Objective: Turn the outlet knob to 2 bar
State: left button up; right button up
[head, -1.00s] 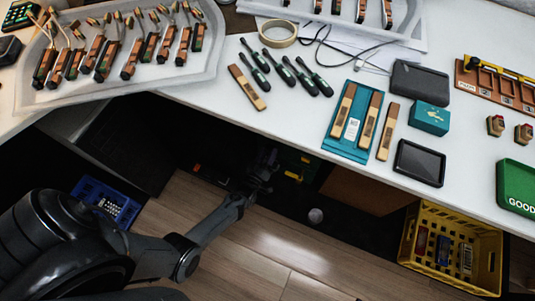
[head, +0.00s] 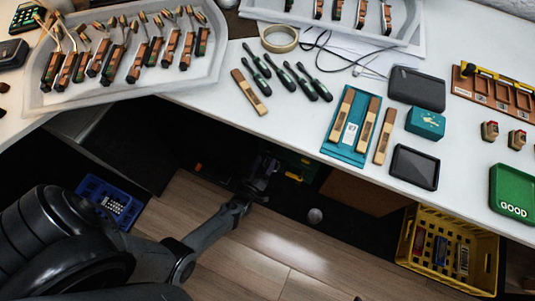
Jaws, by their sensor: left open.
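I cannot make out an outlet knob or a pressure scale in the head view. My left arm reaches in from the lower left, and my left gripper (head: 262,182) is in the dark space below the table's front edge. The gripper is open; its fingers are dim and partly lost in shadow. A dark green thing with yellow parts (head: 294,175) lies just right of the gripper, too dark to name. I cannot tell whether the gripper touches it. My right gripper is not in view.
The white table (head: 290,120) overhangs this space. A small pale round thing (head: 314,215) is below right of the gripper. A yellow crate (head: 408,240) stands at the lower right, a blue crate (head: 92,190) at the left. The wooden floor (head: 270,245) between is largely clear.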

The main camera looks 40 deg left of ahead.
pick_arm(q)
jog(key=p+v, duration=0.2)
jog(key=v, duration=0.4)
jog(key=shift+s, duration=0.25)
jog(key=shift+d, duration=0.1)
